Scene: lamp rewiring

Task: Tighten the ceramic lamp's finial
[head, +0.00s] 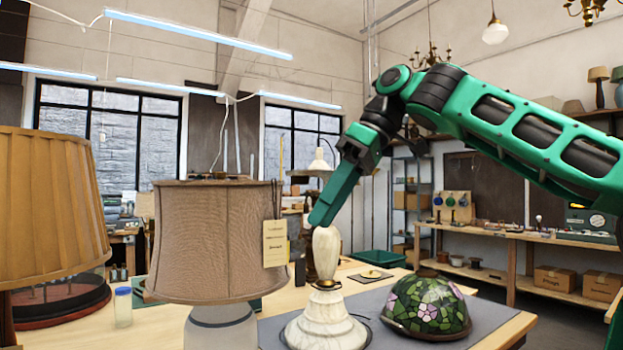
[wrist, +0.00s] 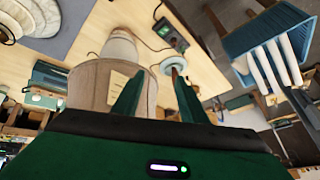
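A lamp with a brown fabric shade (head: 213,240), a hanging paper tag (head: 275,243) and a smooth pale base (head: 222,328) stands at the front of the bench; it looks like the ceramic lamp. A small finial-like piece (head: 219,176) shows low at the shade's top rim, too small to make out. My gripper (head: 318,222) points down to the right of this shade, in front of a marble-look lamp base (head: 326,318) in the picture. In the wrist view my gripper (wrist: 158,80) has its fingers apart, with nothing held between them. A tagged shade (wrist: 97,84) lies left of them.
A pleated tan shade (head: 45,205) stands at far left and a small jar (head: 123,307) near it. A stained-glass shade (head: 427,303) lies on the grey mat (head: 490,308). The wrist view shows a meter (wrist: 170,35) and a blue crate (wrist: 240,42) holding white tubes.

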